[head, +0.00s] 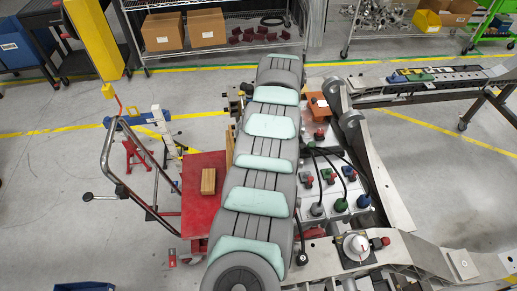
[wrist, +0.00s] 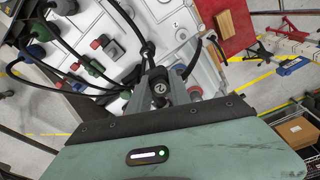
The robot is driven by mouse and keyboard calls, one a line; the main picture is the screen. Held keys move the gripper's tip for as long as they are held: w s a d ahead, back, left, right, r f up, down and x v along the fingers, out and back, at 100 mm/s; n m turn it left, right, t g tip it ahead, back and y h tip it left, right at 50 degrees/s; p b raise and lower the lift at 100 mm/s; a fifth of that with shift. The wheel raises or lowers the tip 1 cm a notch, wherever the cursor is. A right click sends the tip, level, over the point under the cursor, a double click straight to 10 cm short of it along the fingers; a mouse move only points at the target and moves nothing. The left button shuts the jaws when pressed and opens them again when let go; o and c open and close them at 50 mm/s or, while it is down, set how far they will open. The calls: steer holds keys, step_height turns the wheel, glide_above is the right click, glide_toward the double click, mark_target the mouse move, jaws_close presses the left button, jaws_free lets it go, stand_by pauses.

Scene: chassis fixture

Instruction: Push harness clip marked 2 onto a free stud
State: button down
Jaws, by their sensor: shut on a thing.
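In the wrist view my gripper (wrist: 166,88) is shut on a dark grey clip marked 2 (wrist: 159,88). A black cable rises from the clip area towards the white panel (wrist: 128,22). The clip hides what is directly behind it, so I cannot tell whether it touches a stud. A dark round stud (wrist: 182,34) shows on the panel, just beyond the gripper. In the head view my arm hides the gripper and the held clip. The white panel (head: 375,149) with its cables shows to the right of my arm.
Grey (head: 317,210), green (head: 340,205) and blue (head: 363,201) connectors with black cables stand on the panel. Red knobs and square blocks sit close by. Metal rails flank the panel. A red cart (head: 205,215) with a wooden block (head: 208,181) stands to the left.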

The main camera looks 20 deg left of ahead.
steer(key=s+a+f+b, duration=0.1)
steer(key=a+f, duration=0.3)
steer(key=f, duration=0.1)
steer(key=shift+s+a, duration=0.2)
steer(key=shift+a+f, duration=0.1)
steer(key=shift+a, duration=0.05)
steer(key=shift+s+a+f+b, duration=0.2)
steer(key=shift+a+f, duration=0.25)
steer(key=shift+f, duration=0.1)
steer(key=shift+s+a+f+b, duration=0.2)
steer(key=shift+a+f, duration=0.25)
steer(key=shift+f, duration=0.05)
step_height(320, 180, down, 5)
steer(key=b, duration=0.4)
steer(key=shift+r, duration=0.45)
steer(key=shift+s+p, duration=0.1)
steer(key=shift+p, duration=0.55)
steer(key=shift+f, duration=0.2)
steer(key=shift+f+b, duration=0.85)
steer(key=shift+b, duration=0.05)
